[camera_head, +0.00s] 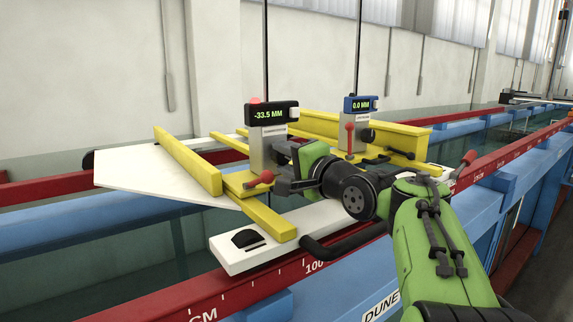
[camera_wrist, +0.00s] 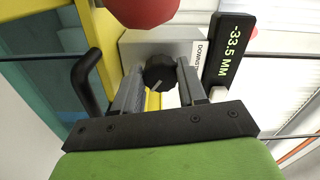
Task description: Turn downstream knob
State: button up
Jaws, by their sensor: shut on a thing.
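The downstream gauge (camera_head: 268,135) is a grey block with a black display reading -33.5 MM, left of centre in the head view. Its display (camera_wrist: 229,50) also shows in the wrist view, beside a partly visible "DOWNST..." label. The downstream knob (camera_wrist: 159,73) is black and ribbed with a pale pointer line, on the block's face. My gripper (camera_wrist: 158,85) is shut on the knob, one finger on each side. In the head view my gripper (camera_head: 285,186) reaches the gauge from the right, and the knob is hidden.
A red ball-ended lever (camera_head: 262,178) is close beside my gripper; its red ball (camera_wrist: 143,10) fills the top of the wrist view. A second gauge (camera_head: 356,125) reading 0.0 MM stands to the right. Yellow beams (camera_head: 190,162) and a black handle (camera_head: 345,246) surround the carriage.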

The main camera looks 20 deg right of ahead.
jog(key=shift+f+n+b, duration=0.1)
jog(key=shift+n+b, duration=0.6)
jog(key=shift+n, duration=1.5)
jog(key=o, duration=1.1)
jog(key=shift+w, duration=0.1)
jog(key=shift+c, duration=0.2)
jog(key=s+d+b, duration=0.2)
jog(key=s+d, duration=0.1)
jog(key=s, duration=1.2)
jog(key=shift+s, duration=0.3)
